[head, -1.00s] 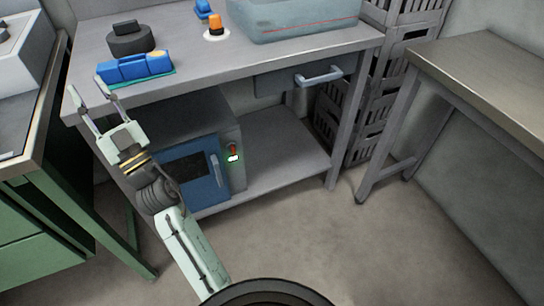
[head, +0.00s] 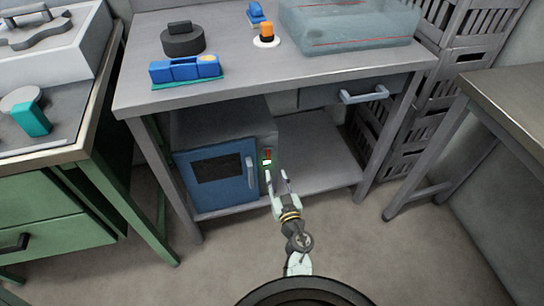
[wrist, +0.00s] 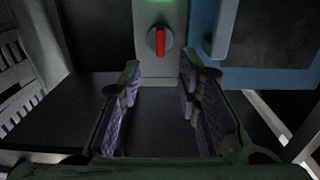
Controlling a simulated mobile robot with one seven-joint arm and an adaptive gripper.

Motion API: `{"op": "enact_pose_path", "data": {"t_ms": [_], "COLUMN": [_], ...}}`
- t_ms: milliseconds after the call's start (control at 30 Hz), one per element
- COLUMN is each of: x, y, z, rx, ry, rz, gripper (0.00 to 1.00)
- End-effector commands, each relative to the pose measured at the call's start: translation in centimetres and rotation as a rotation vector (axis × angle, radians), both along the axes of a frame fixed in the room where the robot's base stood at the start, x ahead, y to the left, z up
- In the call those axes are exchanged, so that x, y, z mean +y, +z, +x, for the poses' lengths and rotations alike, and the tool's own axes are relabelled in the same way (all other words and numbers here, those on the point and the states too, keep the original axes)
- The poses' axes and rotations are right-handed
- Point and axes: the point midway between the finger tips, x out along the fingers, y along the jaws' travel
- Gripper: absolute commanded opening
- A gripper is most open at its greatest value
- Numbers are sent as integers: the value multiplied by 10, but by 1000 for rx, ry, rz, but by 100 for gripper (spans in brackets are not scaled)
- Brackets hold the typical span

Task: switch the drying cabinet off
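The drying cabinet (head: 218,178) stands on the lower shelf of the workbench, with a blue door, dark window and pale handle. Its narrow grey panel, right of the door, carries a red knob (head: 267,154) above a lit, whitish-green lamp (head: 267,162). In the wrist view the knob (wrist: 160,41) is a red bar on a grey dial, lying along the picture's vertical; a green glow (wrist: 160,2) shows at the top edge. My gripper (head: 278,176) is open and empty in front of the panel. Its fingers (wrist: 160,90) are apart, short of the knob and not touching it.
The bench top (head: 330,62) overhangs the cabinet, and a drawer with a handle (head: 364,95) hangs at its right. The shelf (head: 318,165) right of the cabinet is bare. A green drawer unit (head: 60,205) stands left; stacked crates (head: 405,130) stand right.

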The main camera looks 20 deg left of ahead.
Motion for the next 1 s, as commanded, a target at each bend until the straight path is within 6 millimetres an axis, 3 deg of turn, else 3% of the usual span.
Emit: {"op": "enact_pose_path", "data": {"t_ms": [200,433,867,1000], "x": [25,44,49,49], "y": [1,1,1,1], "z": [37,64,72,72], "rx": [-3,-2,-2,-2], "ry": [1,1,0,0], "rz": [2,3,1,1], "gripper": [31,31,31,22]}}
